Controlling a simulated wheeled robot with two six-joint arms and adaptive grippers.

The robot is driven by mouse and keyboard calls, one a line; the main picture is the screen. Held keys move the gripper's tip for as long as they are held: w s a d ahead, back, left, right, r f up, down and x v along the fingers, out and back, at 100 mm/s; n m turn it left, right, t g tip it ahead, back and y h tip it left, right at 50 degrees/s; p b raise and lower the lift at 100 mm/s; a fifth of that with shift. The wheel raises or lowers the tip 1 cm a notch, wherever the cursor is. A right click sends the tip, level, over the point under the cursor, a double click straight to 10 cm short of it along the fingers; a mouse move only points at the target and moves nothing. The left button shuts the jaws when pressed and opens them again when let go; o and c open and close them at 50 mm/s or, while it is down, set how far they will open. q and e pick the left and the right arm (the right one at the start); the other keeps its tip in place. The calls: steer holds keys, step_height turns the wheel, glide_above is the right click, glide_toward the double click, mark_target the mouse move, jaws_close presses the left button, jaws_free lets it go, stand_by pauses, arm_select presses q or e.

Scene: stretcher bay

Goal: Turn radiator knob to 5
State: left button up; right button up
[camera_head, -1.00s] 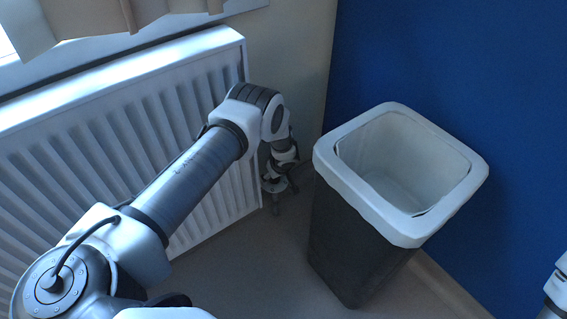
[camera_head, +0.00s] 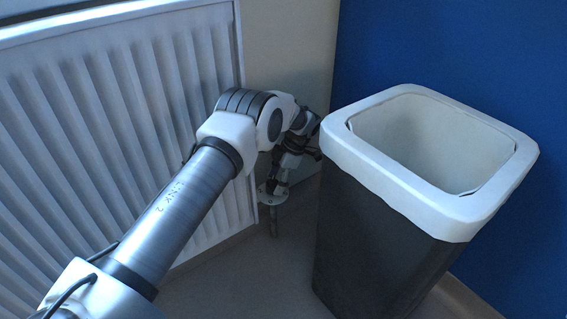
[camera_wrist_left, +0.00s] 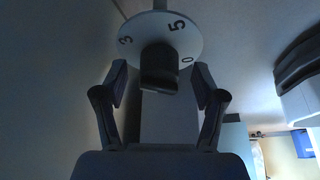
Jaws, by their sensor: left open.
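The radiator knob is a dark grip (camera_wrist_left: 159,68) on a pale round dial (camera_wrist_left: 148,30) in the left wrist view. The figures 3, 5 and 0 show on the dial. I cannot tell which figure the knob is set to. My left gripper (camera_wrist_left: 160,78) is open, with one finger on each side of the knob and a gap at both sides. In the head view my left gripper (camera_head: 283,176) is small and dark beside the radiator's right end. The dial (camera_head: 266,195) shows just below it, and the knob is mostly hidden there. My right gripper is not in view.
The white ribbed radiator (camera_head: 105,130) fills the left, behind my left arm. A dark bin with a white rim (camera_head: 440,225) stands close to the right of my left gripper. A blue wall (camera_head: 480,50) is behind the bin. Some floor (camera_head: 255,280) is clear between radiator and bin.

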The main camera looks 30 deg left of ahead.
arm_select(q)
step_height(320, 180, up, 10)
steer(key=d+p, duration=0.1)
steer(key=p, duration=0.6)
steer(key=shift+w+d+r, duration=0.15)
steer(key=shift+w+d, duration=0.25)
steer(key=shift+w, duration=0.05)
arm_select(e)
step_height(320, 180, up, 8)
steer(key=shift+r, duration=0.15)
